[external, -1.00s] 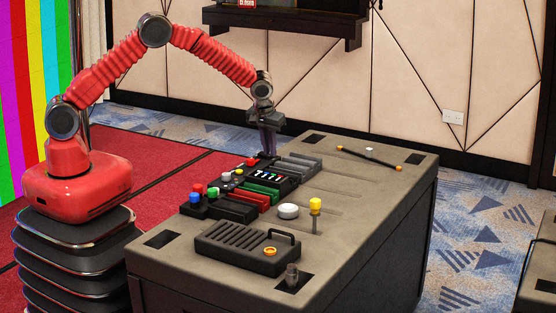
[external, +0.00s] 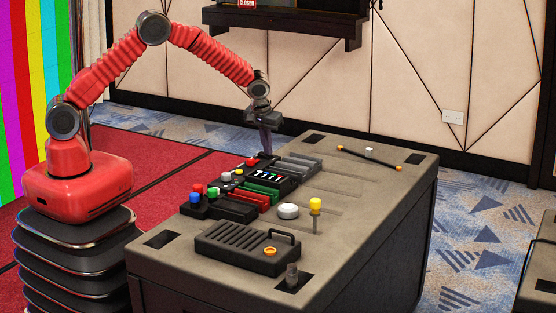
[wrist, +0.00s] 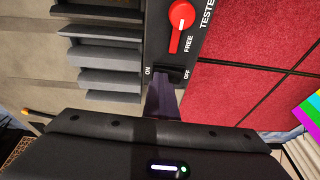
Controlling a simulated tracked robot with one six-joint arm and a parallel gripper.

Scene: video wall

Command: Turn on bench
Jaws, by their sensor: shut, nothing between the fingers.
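The bench (external: 370,210) is a grey-topped block with a row of coloured controls along its left side. In the wrist view a black panel carries a dark rocker switch (wrist: 168,74) between the labels ON, at left, and OFF, at right. My gripper (external: 266,153) points down at the far end of the control row. In the wrist view my gripper (wrist: 164,82) is shut and empty, its fingertips right at the switch and partly covering it. I cannot tell whether they touch it or which way it is set.
A red knob (wrist: 181,14) sits beside the switch, near the label FREE. Grey slotted blocks (wrist: 105,50) lie to its left. On the bench stand a white dome button (external: 288,211), a yellow-topped lever (external: 315,204) and a black handled box (external: 247,248). Red carpet lies beyond the panel.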

